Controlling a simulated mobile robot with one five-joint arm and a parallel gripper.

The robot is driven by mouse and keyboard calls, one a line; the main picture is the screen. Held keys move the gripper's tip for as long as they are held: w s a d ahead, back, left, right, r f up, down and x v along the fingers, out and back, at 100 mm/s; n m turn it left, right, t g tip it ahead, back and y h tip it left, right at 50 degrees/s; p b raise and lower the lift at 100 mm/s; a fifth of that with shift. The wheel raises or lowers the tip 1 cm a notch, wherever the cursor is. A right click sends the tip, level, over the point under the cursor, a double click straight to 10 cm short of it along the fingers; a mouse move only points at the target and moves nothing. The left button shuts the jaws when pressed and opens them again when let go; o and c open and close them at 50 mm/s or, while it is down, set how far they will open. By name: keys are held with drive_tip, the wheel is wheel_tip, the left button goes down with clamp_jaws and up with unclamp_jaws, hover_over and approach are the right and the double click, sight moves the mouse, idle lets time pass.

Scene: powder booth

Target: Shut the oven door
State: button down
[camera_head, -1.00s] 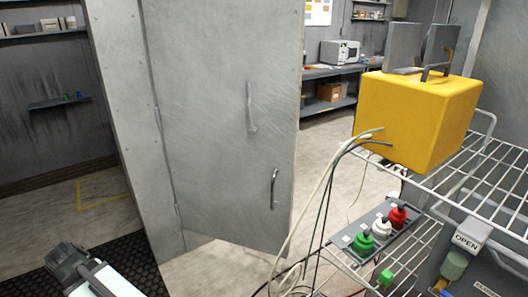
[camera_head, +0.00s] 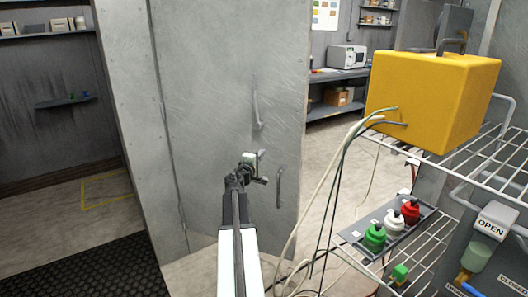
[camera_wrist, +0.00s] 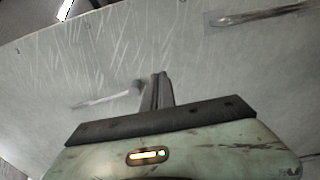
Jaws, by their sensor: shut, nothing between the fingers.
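The oven door (camera_head: 215,110) is a tall scratched grey metal panel with hinges along its left edge. It stands ajar; its free right edge is swung out. Two bar handles, an upper one (camera_head: 257,105) and a lower one (camera_head: 279,187), are near that edge. My gripper (camera_head: 260,172) is shut and empty, in front of the door just left of the lower handle. In the wrist view my closed fingers (camera_wrist: 158,92) point at the door surface (camera_wrist: 110,50), with one handle on each side. I cannot tell whether they touch the door.
A yellow box (camera_head: 430,100) sits on a wire rack (camera_head: 500,165) at the right. A panel with green, white and red buttons (camera_head: 395,222) and hanging cables (camera_head: 325,190) are close to the door's right. A black floor mat (camera_head: 75,250) lies at the lower left.

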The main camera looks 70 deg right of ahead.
sight(272, 140)
drive_tip(key=d, duration=1.2)
drive_tip(key=shift+w+d, duration=0.3)
drive_tip(key=shift+d, duration=0.05)
